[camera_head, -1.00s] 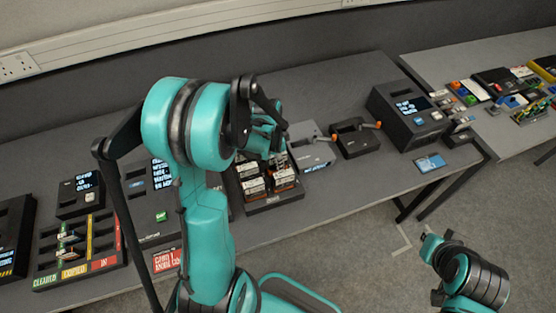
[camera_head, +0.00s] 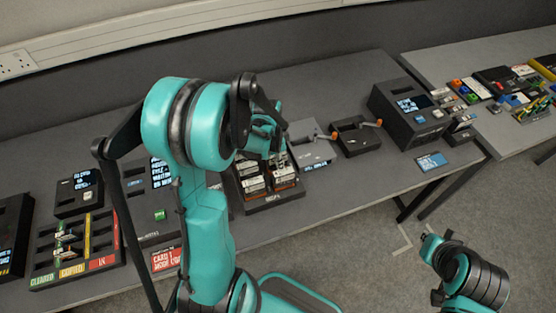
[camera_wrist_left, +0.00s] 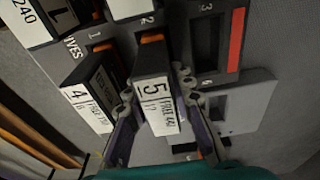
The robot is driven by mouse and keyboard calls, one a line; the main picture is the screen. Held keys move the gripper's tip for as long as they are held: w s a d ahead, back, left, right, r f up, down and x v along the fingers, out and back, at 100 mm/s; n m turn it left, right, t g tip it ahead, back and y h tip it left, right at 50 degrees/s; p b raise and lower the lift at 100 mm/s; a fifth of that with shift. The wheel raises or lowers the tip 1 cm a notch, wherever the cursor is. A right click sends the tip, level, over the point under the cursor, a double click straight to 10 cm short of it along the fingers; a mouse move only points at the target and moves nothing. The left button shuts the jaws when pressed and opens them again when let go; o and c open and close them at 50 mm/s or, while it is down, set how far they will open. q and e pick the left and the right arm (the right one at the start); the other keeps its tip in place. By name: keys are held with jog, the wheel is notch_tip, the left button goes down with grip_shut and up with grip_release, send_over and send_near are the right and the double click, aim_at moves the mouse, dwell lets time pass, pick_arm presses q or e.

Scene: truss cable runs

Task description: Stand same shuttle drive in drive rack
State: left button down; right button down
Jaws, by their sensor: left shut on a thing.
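The drive rack (camera_head: 270,205) is a dark block with numbered slots and several drives, on the table in front of me. In the left wrist view, a dark drive with a white label marked 5 (camera_wrist_left: 158,108) stands between the fingers of my left gripper (camera_wrist_left: 155,92). The left gripper (camera_head: 277,150) is shut on this drive over the rack. The drive's lower end is hidden, so I cannot tell how deep it sits. A drive marked 4 (camera_wrist_left: 88,105) stands beside it. My right arm (camera_head: 470,275) is at the lower right, its fingers unclear.
A grey unit (camera_head: 310,150) and a dark unit with orange handles (camera_head: 357,138) stand right of the rack. A dark box with a screen (camera_head: 408,112) is farther right. A sorting tray (camera_head: 105,262) with coloured lanes lies at the left. Bare table lies behind the rack.

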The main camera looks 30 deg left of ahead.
pick_arm(q)
jog(key=shift+f+b, duration=0.35)
jog(key=shift+f, duration=0.1)
jog(key=c, duration=0.9)
grip_release()
jog(key=shift+r+p, duration=2.85)
jog(key=shift+r, duration=1)
